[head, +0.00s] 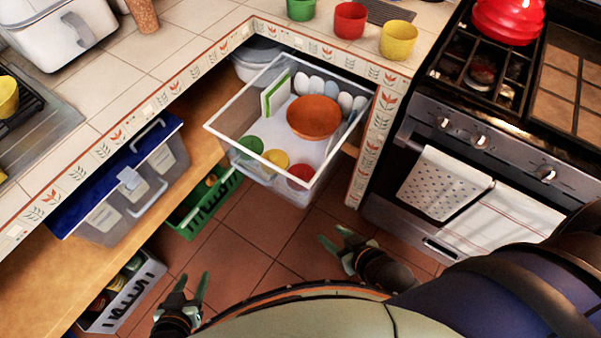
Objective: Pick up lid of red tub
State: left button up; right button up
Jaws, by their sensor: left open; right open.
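A round red piece (301,175), looking like a lid, lies at the near right corner of the pulled-out drawer (222,130), partly behind its clear wall. A red tub (350,20) stands on the counter with its top open. My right gripper (334,236) is open and empty, below and to the right of the red piece in the picture. My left gripper (193,279) is open and empty, lower left of the drawer. Neither gripper touches the drawer or the red piece.
The drawer also holds an orange bowl (313,117), yellow (275,160) and green (249,146) round pieces and several white rounded items. A green tub (301,9) and yellow tub (398,39) flank the red tub. The stove (470,150) stands at right. A green crate (203,206) sits below.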

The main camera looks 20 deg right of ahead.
aim_at(350, 22)
jog(key=i+j+z, duration=0.25)
jog(key=z, duration=0.2)
jog(key=i+j+z, duration=0.45)
jog(key=k+l, duration=0.05)
